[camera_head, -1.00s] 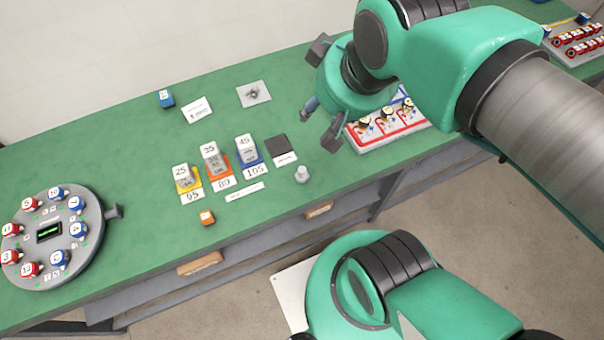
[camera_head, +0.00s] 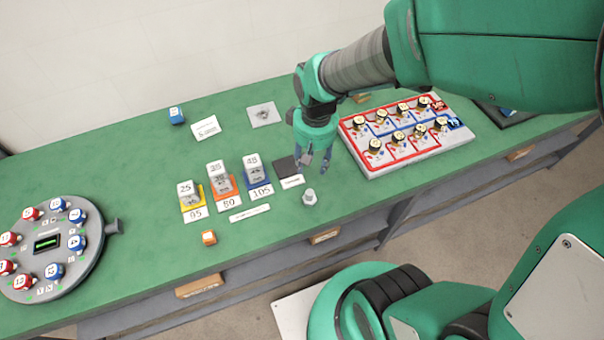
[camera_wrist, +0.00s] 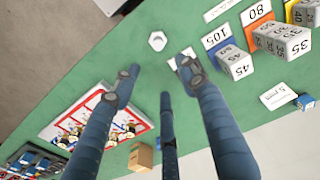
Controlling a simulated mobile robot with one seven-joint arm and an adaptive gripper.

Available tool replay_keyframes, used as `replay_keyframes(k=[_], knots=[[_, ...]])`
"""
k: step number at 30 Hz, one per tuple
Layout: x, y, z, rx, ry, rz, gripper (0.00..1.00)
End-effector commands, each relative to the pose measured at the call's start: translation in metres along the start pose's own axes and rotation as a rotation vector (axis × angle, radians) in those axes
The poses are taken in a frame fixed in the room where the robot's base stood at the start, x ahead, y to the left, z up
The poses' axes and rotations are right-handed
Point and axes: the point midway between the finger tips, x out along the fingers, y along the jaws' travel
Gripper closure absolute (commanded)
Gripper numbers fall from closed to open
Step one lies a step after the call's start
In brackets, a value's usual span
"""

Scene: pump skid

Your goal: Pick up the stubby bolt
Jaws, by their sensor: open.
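The stubby bolt (camera_head: 309,196) is a small light-grey piece standing on the green bench near its front edge. In the wrist view the bolt (camera_wrist: 157,41) shows near the top, beyond my fingertips, with a hexagonal outline. My gripper (camera_head: 316,166) is open and empty, fingers pointing down, just behind the bolt and above the bench. In the wrist view my gripper (camera_wrist: 160,80) has its fingers spread, apart from the bolt. Nothing hides the bolt.
Numbered blocks stand on yellow, orange and blue plates (camera_head: 258,190) left of the bolt. A dark pad (camera_head: 286,167) lies close behind it. A red-and-blue tray (camera_head: 430,150) of fittings is to the right. A round dial fixture (camera_head: 95,262) is far left.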

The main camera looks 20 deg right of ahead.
Motion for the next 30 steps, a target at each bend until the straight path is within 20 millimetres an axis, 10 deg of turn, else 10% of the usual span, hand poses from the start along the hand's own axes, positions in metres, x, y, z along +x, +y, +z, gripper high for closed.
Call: replay_keyframes(k=[6,30], knots=[[0.046,0.002,0.001,-0.016,-0.059,-0.009,0.57],[0.084,0.001,0.003,-0.019,-0.068,-0.010,0.57]])
